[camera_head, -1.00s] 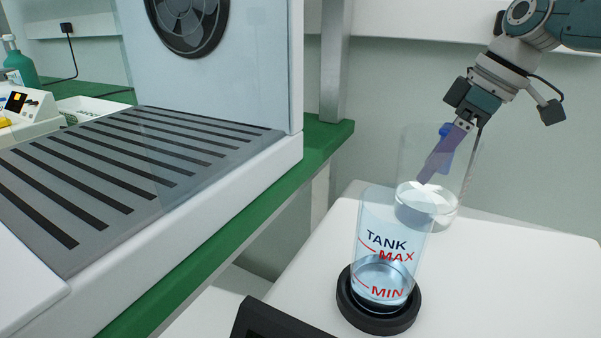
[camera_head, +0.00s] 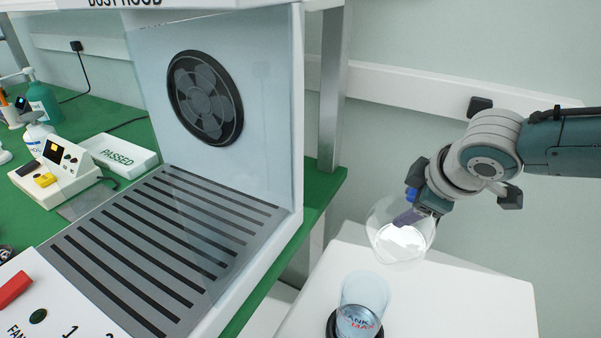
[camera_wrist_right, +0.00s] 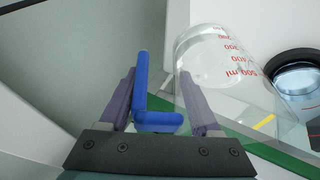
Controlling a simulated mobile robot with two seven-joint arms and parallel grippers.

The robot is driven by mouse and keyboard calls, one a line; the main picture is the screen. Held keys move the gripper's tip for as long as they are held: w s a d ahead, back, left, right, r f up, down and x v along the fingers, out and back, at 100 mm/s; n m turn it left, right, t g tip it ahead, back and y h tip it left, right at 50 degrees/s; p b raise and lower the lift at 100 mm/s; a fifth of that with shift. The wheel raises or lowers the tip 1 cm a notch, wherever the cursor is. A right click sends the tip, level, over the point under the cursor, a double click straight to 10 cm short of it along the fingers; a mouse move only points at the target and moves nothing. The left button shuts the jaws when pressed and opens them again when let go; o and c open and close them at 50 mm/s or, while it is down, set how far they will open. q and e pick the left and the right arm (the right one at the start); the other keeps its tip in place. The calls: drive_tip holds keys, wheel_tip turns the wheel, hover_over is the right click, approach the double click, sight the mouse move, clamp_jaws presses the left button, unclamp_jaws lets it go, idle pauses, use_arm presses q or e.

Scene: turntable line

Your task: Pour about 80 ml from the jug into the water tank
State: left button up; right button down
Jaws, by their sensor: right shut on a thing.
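The jug (camera_head: 390,250) is a clear vessel with a pale pool of water in it; red volume marks show on it in the wrist view (camera_wrist_right: 222,85). My right gripper (camera_head: 408,214) is shut on its blue handle (camera_wrist_right: 143,100), between the purple fingers. The jug looks held in the air, above and right of the tank in the head view; its exact tilt is hard to tell. The clear water tank (camera_head: 364,292) stands in a black ring on a white surface, its lower part cut off. No stream shows between them. My left gripper is out of view.
The dust hood (camera_head: 280,110) with its fan and slotted grille stands left on a green bench (camera_head: 322,190). A metal post (camera_head: 331,100) rises behind it. The white surface (camera_head: 455,300) right of the tank is clear.

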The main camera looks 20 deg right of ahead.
sight(411, 192)
drive_tip(key=r, duration=0.1)
drive_tip(key=a+r+p, duration=0.1)
drive_tip(key=r+h+p, duration=0.1)
drive_tip(key=shift+s+a+r+t, duration=0.15)
drive_tip(key=shift+s+r+t, duration=0.05)
drive_tip(key=shift+s+t, duration=0.2)
drive_tip(key=shift+s+a+r+n+t+h, duration=0.2)
drive_tip(key=shift+a+r+t+h, duration=0.1)
drive_tip(key=shift+r+h, duration=0.15)
drive_tip(key=shift+s+a+r+n+t+h, duration=0.1)
drive_tip(key=shift+a+r+n+t+h, duration=0.1)
drive_tip(key=shift+r+t+h, duration=0.25)
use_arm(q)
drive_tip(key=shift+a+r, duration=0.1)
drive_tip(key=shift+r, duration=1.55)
use_arm(e)
drive_tip(key=shift+s+a+r+t+h, duration=0.1)
drive_tip(key=shift+a+r+t+h, duration=0.15)
drive_tip(key=shift+r, duration=0.3)
drive_tip(key=shift+s+a+r+t+h, duration=0.1)
drive_tip(key=shift+r+h, duration=0.25)
drive_tip(key=shift+r, duration=0.15)
drive_tip(key=shift+a+r+n, duration=0.1)
drive_tip(key=shift+r+n, duration=0.1)
drive_tip(key=shift+n, duration=0.1)
